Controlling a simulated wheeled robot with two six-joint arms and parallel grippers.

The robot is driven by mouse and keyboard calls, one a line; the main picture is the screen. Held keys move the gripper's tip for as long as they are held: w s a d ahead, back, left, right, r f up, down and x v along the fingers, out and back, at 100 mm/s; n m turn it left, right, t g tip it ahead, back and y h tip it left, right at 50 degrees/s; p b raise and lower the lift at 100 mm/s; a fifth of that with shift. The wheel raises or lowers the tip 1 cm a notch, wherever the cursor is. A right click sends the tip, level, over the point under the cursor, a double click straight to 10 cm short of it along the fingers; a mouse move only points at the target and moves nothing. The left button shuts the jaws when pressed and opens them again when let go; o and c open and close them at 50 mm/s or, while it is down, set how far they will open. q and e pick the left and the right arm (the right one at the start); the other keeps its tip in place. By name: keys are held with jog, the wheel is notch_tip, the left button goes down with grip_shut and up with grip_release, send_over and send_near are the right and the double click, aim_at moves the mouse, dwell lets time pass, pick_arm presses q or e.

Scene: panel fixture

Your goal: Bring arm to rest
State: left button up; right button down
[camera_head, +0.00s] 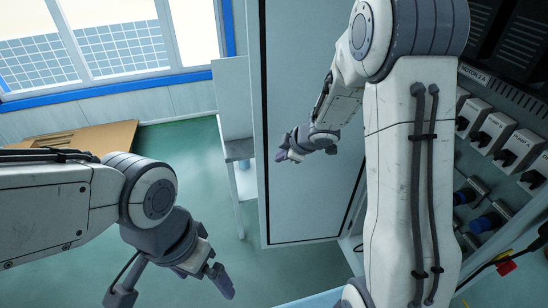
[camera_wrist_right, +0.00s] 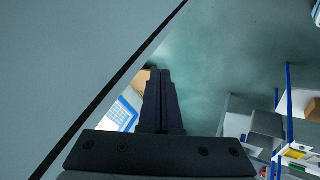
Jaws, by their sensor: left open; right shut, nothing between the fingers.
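My left arm comes in from the left in the head view. Its gripper (camera_head: 170,288) is open and empty, with its fingers spread above the green floor. My right arm rises large on the right of the head view and bends back toward the left. Its gripper (camera_head: 282,156) is in front of the grey cabinet door (camera_head: 300,215), small and partly edge-on. In the right wrist view the right gripper (camera_wrist_right: 163,74) has its two dark fingers together, with nothing between them. I cannot tell the exact gap between this gripper and the door.
The motor panel (camera_head: 510,150) with several switches and blue sockets stands at the right, close to my right arm. A red tag (camera_head: 507,267) and black cable lie below it. A brown board (camera_head: 95,138) is by the window wall.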

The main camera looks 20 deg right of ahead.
pick_arm(q)
notch_tip(320, 180, down, 10)
jog(key=b, duration=1)
jog(key=shift+c, duration=0.3)
pick_arm(e)
jog(key=s+a+m+g, duration=0.2)
jog(key=s+a, duration=0.2)
jog(key=s, duration=0.7)
jog(key=s+a+f+m+g+h, duration=0.1)
jog(key=s+a, duration=0.4)
jog(key=s, duration=0.6)
jog(key=s+a+f+m+g, duration=0.1)
jog(key=s+a+m+g, duration=0.2)
jog(key=s, duration=0.7)
jog(key=shift+s+a+g+h, duration=0.4)
jog(key=shift+a, duration=0.3)
